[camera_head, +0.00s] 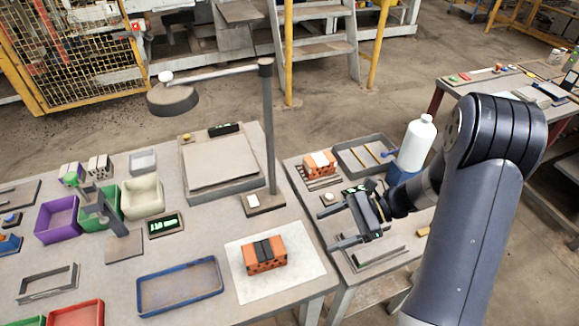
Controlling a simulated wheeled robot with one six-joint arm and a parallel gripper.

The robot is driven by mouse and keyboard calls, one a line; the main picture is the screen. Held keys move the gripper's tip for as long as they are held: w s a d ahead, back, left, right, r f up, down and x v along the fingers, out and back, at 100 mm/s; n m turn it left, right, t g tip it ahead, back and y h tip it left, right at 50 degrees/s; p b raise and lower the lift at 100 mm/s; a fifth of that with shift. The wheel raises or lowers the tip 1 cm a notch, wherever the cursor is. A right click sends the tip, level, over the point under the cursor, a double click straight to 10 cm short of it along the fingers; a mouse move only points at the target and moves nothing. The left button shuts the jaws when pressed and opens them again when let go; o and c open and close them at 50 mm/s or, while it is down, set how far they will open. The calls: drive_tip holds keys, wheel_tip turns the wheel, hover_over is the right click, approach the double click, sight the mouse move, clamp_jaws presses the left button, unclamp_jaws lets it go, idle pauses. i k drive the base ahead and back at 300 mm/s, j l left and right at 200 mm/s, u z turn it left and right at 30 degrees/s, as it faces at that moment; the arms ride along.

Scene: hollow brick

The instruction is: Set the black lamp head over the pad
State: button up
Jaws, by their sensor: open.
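The black lamp head (173,100) hangs from the left end of a thin arm (215,74), with a white knob (165,76) above it. The arm joins the top of a dark upright post (269,125) on a square base (265,203). In the picture the head appears at the back left, beyond the grey tray. A flat white pad (242,283) lies at the table's front right, under an orange hollow brick (264,256) with a black band. My gripper (325,230) is open and empty, right of the pad and well away from the lamp head.
A grey tray (188,183) with a flat light sheet lies left of the post. Coloured bins, including a purple one (58,219), fill the left side. A blue tray (179,300) lies in front. A white bottle (417,142) and another brick (319,164) stand on the right table.

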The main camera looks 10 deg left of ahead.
sight(170, 98)
drive_tip(key=u, duration=1.45)
drive_tip(key=i+j+u, duration=0.1)
drive_tip(key=u, duration=0.25)
drive_tip(key=i+j, duration=0.05)
drive_tip(key=j, duration=0.05)
